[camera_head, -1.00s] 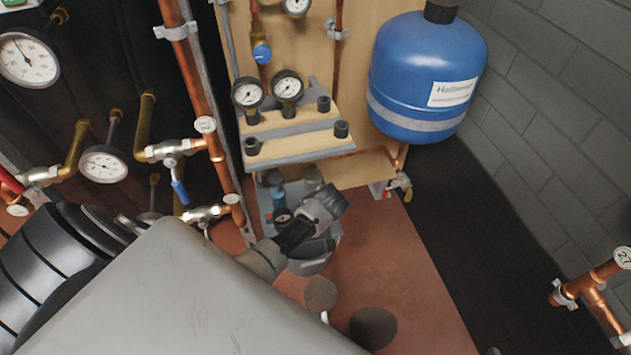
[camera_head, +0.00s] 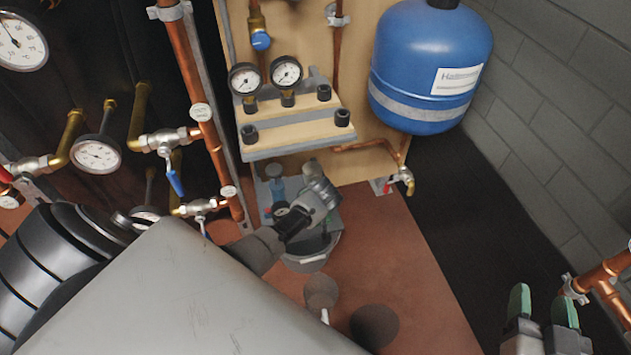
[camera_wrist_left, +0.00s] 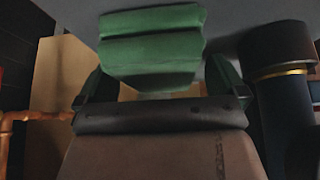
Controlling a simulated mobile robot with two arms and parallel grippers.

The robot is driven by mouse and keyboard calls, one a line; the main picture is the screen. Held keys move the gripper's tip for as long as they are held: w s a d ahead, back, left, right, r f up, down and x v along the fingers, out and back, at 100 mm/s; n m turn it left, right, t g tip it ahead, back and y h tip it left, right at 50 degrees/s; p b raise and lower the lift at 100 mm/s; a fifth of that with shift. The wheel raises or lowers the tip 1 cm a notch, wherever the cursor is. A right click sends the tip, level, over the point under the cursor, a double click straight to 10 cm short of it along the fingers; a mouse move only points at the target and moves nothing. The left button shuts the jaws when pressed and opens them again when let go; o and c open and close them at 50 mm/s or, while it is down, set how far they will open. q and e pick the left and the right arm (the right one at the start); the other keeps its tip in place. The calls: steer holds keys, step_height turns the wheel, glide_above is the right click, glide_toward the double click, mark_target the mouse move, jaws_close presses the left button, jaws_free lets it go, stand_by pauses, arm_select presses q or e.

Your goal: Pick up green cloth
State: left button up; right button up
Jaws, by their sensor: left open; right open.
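The green cloth (camera_wrist_left: 150,48) shows in the left wrist view as a folded, block-like green shape at the upper middle. My left gripper (camera_wrist_left: 162,72) is open, with one green finger on each side of the picture and the cloth between or just beyond them. I cannot tell whether the fingers touch it. I make out no cloth in the head view, and my left fingers do not show there. My right gripper (camera_head: 543,308) is open and empty at the bottom right of the head view, with two green-tipped fingers apart.
Copper pipes (camera_head: 600,283) stand close beside my right gripper. A blue tank (camera_head: 425,70), gauges (camera_head: 286,72) and valves are at the back. A bucket (camera_head: 307,262) stands on the red floor (camera_head: 420,300). A dark cylinder (camera_wrist_left: 282,90) is right of my left gripper.

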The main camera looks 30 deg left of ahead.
arm_select(q)
steer(key=shift+f, duration=0.1)
stand_by(0.3)
steer(key=c, duration=1)
steer(key=shift+o, duration=0.2)
